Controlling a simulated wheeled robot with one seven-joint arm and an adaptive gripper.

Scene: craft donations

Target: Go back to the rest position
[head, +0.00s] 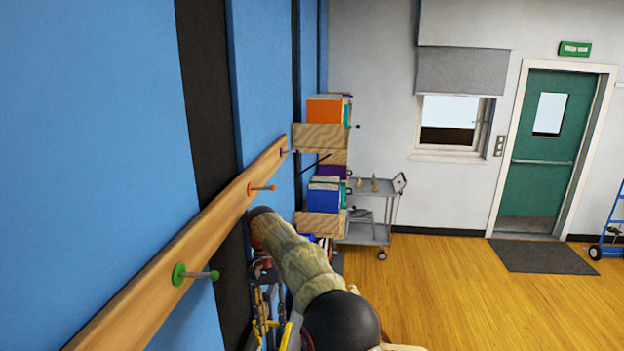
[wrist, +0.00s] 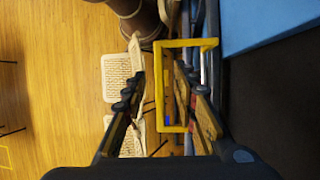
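My gripper (wrist: 160,78) shows in the wrist view with its two fingers spread apart, and nothing is held between them. A yellow frame (wrist: 186,44) lies beyond the fingers, and the right finger overlaps it in the picture. I cannot tell whether they touch. In the head view my arm reaches forward low beside the blue wall, and the gripper cannot be made out there.
A wooden rail (head: 222,213) with pegs runs along the blue wall (head: 100,120) at left. Tools (head: 268,305) show beside my arm. Shelves with boxes (head: 325,110) and a grey cart (head: 370,235) stand ahead. The wood floor (head: 450,290) at right is open.

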